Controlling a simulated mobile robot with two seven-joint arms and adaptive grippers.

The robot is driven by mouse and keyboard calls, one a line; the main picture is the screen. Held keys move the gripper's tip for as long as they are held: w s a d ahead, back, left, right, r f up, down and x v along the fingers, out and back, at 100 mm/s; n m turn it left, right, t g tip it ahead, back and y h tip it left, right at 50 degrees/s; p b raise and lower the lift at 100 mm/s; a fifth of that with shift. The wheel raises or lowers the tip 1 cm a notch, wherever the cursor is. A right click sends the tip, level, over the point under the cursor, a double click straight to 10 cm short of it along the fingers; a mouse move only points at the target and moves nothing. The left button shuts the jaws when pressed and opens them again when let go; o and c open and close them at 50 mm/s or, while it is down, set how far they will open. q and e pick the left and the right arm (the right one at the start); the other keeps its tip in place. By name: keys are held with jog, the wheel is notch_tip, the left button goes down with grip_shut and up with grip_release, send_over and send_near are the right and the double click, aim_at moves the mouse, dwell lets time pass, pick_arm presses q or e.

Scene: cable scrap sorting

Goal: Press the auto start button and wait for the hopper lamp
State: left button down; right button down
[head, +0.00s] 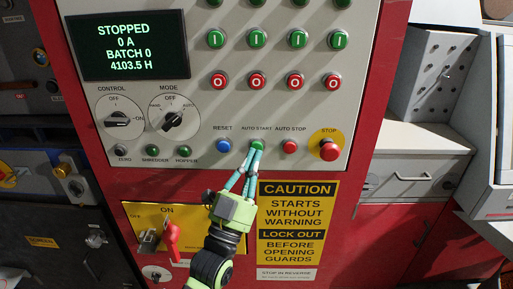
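The green auto start button (257,145) is on the grey control panel, between the blue reset button (223,146) and the red auto stop button (290,147). My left gripper (253,154) reaches up from below, its teal fingers closed together with the tips at the lower edge of the auto start button. I cannot tell whether they touch or press it. The hopper lamp (184,150) is a small dark green lamp that looks unlit. The display (127,46) reads STOPPED, 0 A, BATCH 0. My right gripper is not in view.
The mushroom-shaped stop button (328,150) is on the right of the same row. Rows of green (256,39) and red (256,82) buttons are above. A red handle (171,241) on a yellow plate sticks out left of my gripper. A caution sign (295,222) is to its right.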

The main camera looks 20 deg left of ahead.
pick_arm(q)
jog(key=shift+w, duration=0.1)
dwell(0.6)
jog(key=shift+w+a, duration=0.1)
jog(key=shift+w, duration=0.25)
jog(key=shift+w+a, duration=0.15)
jog(key=shift+w, duration=0.25)
dwell(0.6)
jog(key=shift+s, duration=0.15)
jog(key=shift+s+d, duration=0.25)
jog(key=shift+s, duration=0.45)
jog(key=s+p, duration=0.1)
jog(key=s, duration=0.1)
jog(key=s+d, duration=0.1)
jog(key=s, duration=0.1)
jog(key=shift+s+d+p, duration=0.2)
jog(key=shift+s+p, duration=0.15)
jog(key=shift+s, duration=0.05)
